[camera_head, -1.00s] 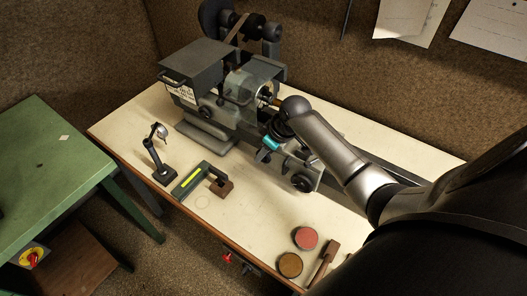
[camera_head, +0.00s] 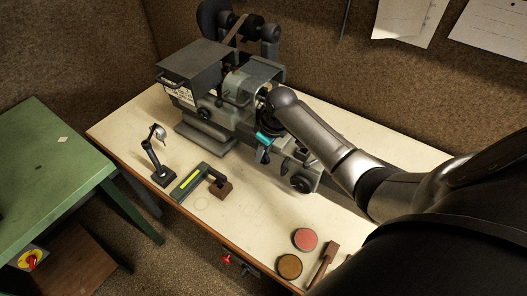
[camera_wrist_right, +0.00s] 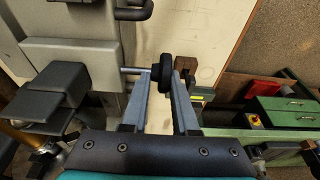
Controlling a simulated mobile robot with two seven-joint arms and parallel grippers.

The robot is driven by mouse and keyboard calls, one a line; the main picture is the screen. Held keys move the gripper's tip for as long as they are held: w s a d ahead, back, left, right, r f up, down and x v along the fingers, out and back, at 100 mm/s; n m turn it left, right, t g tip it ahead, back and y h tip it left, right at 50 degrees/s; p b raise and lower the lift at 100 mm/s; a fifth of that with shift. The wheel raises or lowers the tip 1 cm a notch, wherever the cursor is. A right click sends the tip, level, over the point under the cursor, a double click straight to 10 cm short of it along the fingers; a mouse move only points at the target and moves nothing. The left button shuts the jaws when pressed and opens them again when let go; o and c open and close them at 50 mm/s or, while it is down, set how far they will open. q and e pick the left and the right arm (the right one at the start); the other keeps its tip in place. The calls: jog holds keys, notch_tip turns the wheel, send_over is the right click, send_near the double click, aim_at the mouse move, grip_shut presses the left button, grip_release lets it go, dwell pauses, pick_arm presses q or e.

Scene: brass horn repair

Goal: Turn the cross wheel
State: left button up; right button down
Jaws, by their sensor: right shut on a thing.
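In the head view my right gripper (camera_head: 262,151) reaches down at the front of the lathe (camera_head: 237,123). Its teal band shows there, but my arm hides much of the carriage, and the wheel is hard to make out. My left gripper is not in view.
A larger dark handwheel (camera_head: 302,184) sits close on the right. On the bench (camera_head: 235,205) are a dial stand (camera_head: 157,160), a level (camera_head: 190,181) with a brown block, two round tins (camera_head: 304,239) and a wooden tool (camera_head: 322,264). The front middle of the bench is clear.

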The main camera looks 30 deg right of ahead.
jog(key=g, duration=0.1)
jog(key=a+g+h, duration=0.1)
jog(key=shift+w+f+g, duration=0.15)
jog(key=shift+g, duration=0.25)
jog(key=shift+f+g+h+b, duration=0.15)
jog(key=shift+g+h+b, duration=0.35)
jog(key=shift+g, duration=0.7)
jog(key=c, duration=0.9)
grip_release()
jog(key=shift+a, duration=0.1)
jog(key=shift+w, duration=0.1)
jog(key=shift+r, duration=0.2)
